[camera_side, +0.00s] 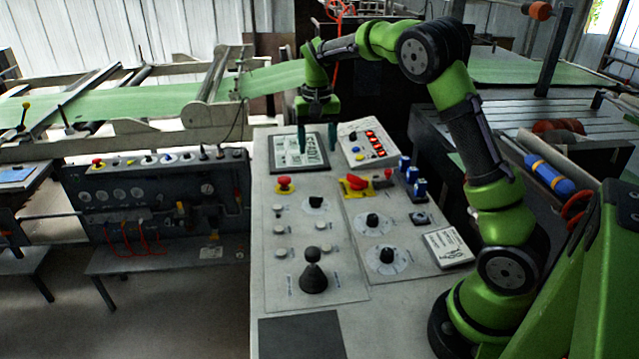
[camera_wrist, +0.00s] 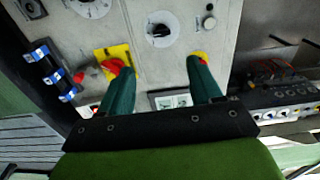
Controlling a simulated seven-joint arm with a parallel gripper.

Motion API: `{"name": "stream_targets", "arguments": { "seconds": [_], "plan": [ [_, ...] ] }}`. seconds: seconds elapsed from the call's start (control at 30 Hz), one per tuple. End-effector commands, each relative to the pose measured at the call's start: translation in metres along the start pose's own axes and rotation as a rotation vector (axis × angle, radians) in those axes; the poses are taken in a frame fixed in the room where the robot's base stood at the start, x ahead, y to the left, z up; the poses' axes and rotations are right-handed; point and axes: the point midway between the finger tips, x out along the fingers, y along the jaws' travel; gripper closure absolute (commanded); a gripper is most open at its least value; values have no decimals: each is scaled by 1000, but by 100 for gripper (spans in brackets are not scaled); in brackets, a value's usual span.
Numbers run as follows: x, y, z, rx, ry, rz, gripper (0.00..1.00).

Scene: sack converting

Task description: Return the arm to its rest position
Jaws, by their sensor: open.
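My green arm reaches over the grey control panel (camera_side: 325,265) from the right. My gripper (camera_side: 317,145) points down near the panel's far end, in front of the framed display (camera_side: 298,152). Its two dark green fingers are apart with nothing between them. In the wrist view my gripper (camera_wrist: 160,75) also shows open and empty, with the panel below. How far the fingertips are above the panel is hard to tell.
The panel carries a red button on yellow (camera_side: 285,183), a red switch on a yellow plate (camera_side: 355,183), blue switches (camera_side: 412,178), black knobs and a black joystick (camera_side: 313,272). A green conveyor belt (camera_side: 130,107) runs behind. The panel's near end has a bare dark patch (camera_side: 300,337).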

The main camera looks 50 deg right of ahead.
Motion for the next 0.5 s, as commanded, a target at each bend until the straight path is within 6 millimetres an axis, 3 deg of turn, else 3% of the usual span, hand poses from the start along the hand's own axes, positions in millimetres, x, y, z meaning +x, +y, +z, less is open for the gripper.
{"name": "stream_targets", "arguments": {
  "seconds": [0.27,0.5],
  "plan": [
    [-30,-2,82,-105,72,-167,36],
    [-59,3,177,-232,192,-322,36]
  ]
}}
